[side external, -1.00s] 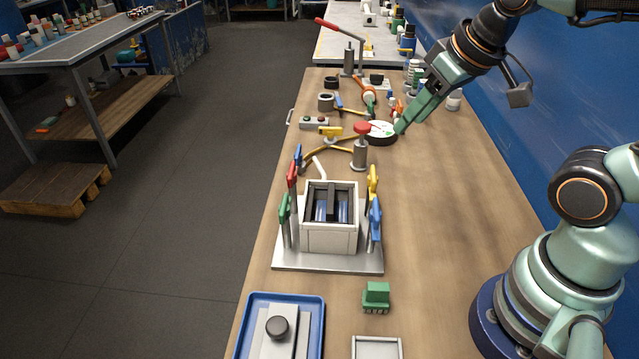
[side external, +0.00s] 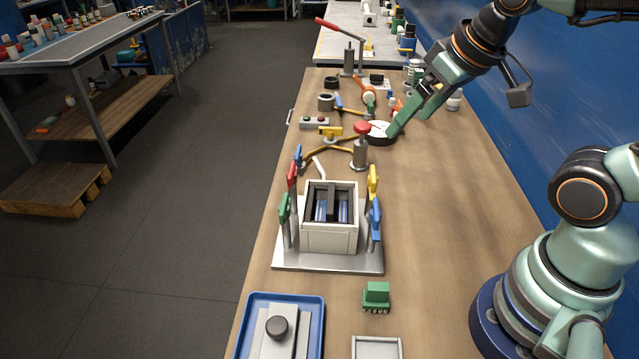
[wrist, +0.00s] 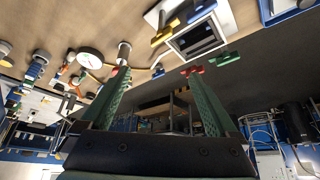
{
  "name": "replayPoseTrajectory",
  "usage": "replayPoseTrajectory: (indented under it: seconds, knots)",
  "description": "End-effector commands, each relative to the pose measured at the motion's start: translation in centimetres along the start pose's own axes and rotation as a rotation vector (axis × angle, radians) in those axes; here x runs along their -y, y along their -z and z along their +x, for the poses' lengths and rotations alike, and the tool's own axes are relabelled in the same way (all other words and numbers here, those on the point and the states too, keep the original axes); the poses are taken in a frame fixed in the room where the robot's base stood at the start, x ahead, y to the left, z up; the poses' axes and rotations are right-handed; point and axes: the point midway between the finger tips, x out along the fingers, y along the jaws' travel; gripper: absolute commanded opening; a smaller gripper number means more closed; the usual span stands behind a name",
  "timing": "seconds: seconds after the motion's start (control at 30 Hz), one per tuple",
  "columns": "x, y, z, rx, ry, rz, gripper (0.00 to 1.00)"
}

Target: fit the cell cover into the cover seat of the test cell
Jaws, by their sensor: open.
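The cell cover, a light grey plate with a dark round knob (side external: 277,328), lies in a blue tray (side external: 322,318) at the front of the bench in the side view. The test cell (side external: 330,238) is a pale box with a dark inner frame, standing upright on a metal base plate (side external: 300,263). The cover seat appears to be its open top, with bluish plates inside. The cell also shows upside down in the wrist view (wrist: 215,48). My gripper (side external: 408,126) is open and empty, above the back of the bench, far from cover and cell. Its spread fingers show in the wrist view (wrist: 157,72).
Coloured clamps, such as a yellow one (side external: 373,181) and a red one (side external: 292,174), flank the cell. A round white gauge (side external: 379,130) and a red-topped post (side external: 361,150) stand near my gripper. A green block (side external: 376,296) lies near the front.

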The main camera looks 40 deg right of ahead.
Motion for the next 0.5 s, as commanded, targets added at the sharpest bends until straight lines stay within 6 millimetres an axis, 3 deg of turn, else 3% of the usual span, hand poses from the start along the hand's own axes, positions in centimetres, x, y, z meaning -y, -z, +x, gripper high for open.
replayPoseTrajectory:
  seconds: [0.17, 0.37, 0.5]
  knots:
    - [2.5, 0.7, 0.6, 0.05, 0.034, 0.065, 0.95]
    - [9.6, 1.5, 2.4, 0.195, 0.069, 0.257, 0.95]
    - [15.4, 0.8, 3.9, 0.299, 0.044, 0.397, 0.95]
